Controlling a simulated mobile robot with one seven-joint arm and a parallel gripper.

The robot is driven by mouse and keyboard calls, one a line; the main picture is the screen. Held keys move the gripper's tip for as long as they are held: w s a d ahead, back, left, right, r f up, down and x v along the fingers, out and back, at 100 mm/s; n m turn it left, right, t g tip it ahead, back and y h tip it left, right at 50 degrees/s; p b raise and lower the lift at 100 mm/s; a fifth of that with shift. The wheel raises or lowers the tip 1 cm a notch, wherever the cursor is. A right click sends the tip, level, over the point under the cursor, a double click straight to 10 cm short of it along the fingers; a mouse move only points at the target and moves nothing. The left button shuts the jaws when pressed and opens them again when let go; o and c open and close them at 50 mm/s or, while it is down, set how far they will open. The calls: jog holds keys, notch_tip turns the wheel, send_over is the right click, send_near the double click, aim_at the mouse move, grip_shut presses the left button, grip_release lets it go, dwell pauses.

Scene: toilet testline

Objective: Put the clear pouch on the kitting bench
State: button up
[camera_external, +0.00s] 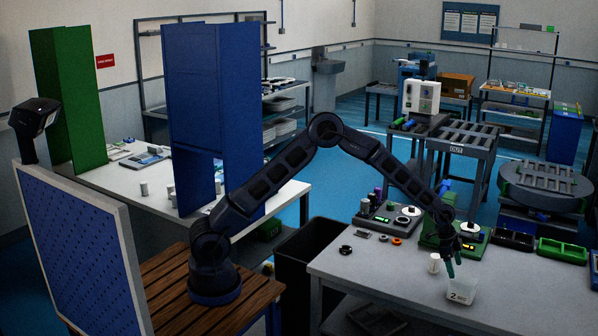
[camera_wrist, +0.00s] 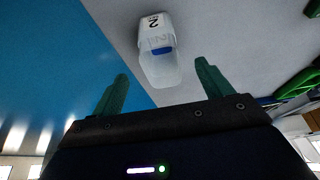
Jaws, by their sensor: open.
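My gripper (camera_external: 450,272) points down at the container's left rim. In the wrist view its green fingers (camera_wrist: 161,72) are spread, with the container beyond and between the tips and nothing held. I cannot tell which bench is the kitting bench.
A white cylinder (camera_external: 434,263) stands just left of my gripper.

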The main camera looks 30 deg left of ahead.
aim_at(463, 292)
jog(key=x, duration=0.5)
jog(key=shift+s+d+f, duration=0.2)
jog(key=shift+d+f, duration=0.05)
jog(key=shift+d+x, duration=0.2)
jog(key=shift+x, duration=0.95)
jog(key=shift+d+x, duration=0.2)
jog(key=shift+x, duration=0.95)
jog(key=shift+w+d+f, duration=0.1)
jog(key=shift+d+f, duration=0.15)
jog(key=shift+f, duration=0.05)
jog(key=shift+f, duration=0.25)
jog(key=c, duration=1.1)
jog(key=shift+r, duration=0.1)
